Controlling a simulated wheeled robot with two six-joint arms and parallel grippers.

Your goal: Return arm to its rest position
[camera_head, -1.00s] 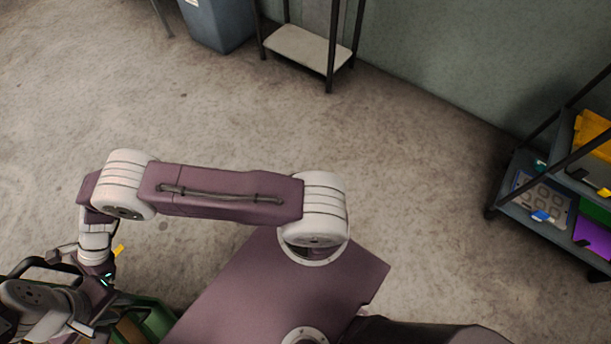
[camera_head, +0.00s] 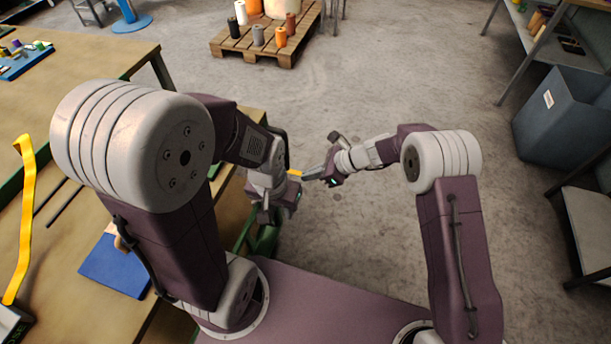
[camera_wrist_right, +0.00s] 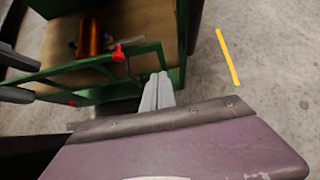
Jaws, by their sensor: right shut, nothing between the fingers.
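In the head view, my right gripper (camera_head: 308,177) points left at the end of its bent arm, over the floor and close to my left wrist. In the right wrist view its two grey fingers (camera_wrist_right: 158,92) are together with nothing between them. My left gripper (camera_head: 263,216) hangs lower in the head view, pointing down beside the bench edge. Its fingers are too small and partly hidden, so I cannot tell whether they are open.
A workbench (camera_head: 90,122) with a blue mat (camera_head: 113,266) and a yellow strip (camera_head: 24,215) is at left. A pallet (camera_head: 262,48) with spools stands at the back, a blue bin (camera_head: 562,115) at right. The middle floor is clear. A green-framed cart (camera_wrist_right: 120,75) is below the right gripper.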

